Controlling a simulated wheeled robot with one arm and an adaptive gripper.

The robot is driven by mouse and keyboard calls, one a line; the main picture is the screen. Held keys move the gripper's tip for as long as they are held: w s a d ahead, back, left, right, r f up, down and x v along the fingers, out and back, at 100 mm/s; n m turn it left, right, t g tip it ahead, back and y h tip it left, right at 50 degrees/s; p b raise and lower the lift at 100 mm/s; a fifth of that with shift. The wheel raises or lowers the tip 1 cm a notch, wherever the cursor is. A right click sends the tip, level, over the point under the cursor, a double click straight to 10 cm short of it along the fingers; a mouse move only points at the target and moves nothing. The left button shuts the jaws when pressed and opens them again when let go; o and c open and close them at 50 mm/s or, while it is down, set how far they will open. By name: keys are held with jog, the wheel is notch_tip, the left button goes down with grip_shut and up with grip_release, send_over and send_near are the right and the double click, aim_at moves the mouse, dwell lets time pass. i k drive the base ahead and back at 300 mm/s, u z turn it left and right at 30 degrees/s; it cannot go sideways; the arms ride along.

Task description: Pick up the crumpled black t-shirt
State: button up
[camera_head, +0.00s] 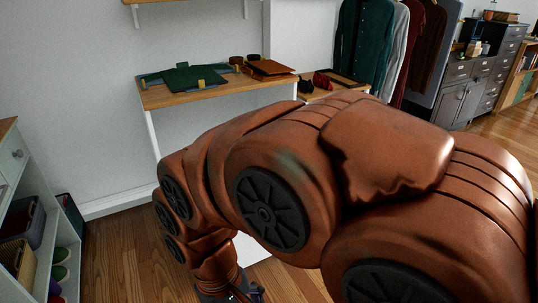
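I cannot make out a crumpled black t-shirt anywhere in this view. It may be hidden behind my brown arm, which fills much of the centre and right, or lie outside the picture. My gripper (232,294) shows only in part at the bottom edge, as dark grey pieces below the wrist. It points down over the wooden floor. The fingertips are cut off, so I cannot see whether it is open or shut or holds anything.
A wooden desk (215,92) stands against the wall, with a folded green cloth (186,76) and a brown flat item (270,67) on it. Hanging clothes (362,40) are behind right. A white shelf (14,165) stands left. Floor (120,245) between looks clear.

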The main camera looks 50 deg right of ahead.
aim_at(304, 85)
jog(key=z, duration=1.75)
